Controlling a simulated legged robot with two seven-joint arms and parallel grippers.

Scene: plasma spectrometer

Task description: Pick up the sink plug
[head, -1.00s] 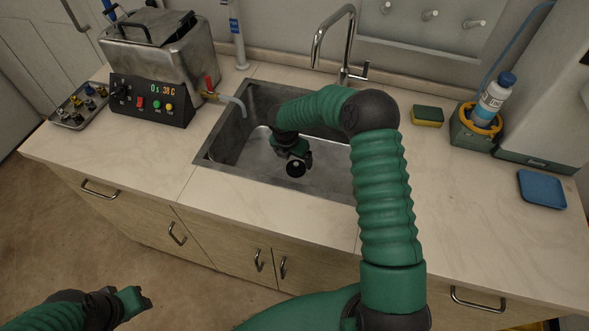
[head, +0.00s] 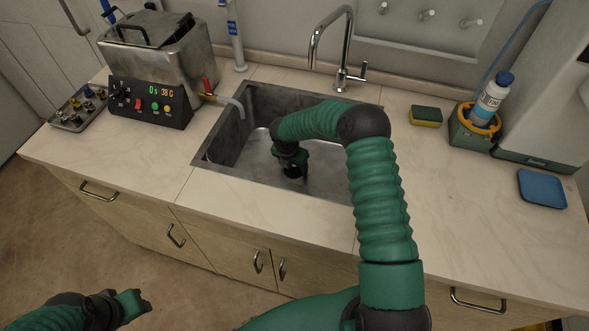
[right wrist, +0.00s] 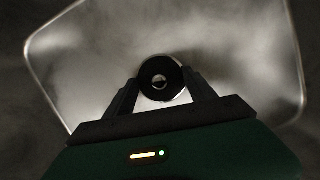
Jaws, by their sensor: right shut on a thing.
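In the head view my right gripper (head: 293,170) points down inside the sink (head: 327,178), and the plug is hidden there by the gripper. I cannot tell whether the plug touches the sink floor. My left gripper (head: 140,300) is at the lower left, away from the counter; its jaw gap is unclear.
A faucet (head: 338,50) stands behind the sink. A water bath (head: 160,65) with a spout is at the left, beside a tray of fittings (head: 78,110). A sponge (head: 425,116), a bottle (head: 492,97) and a blue dish (head: 542,188) are at the right. The front counter is clear.

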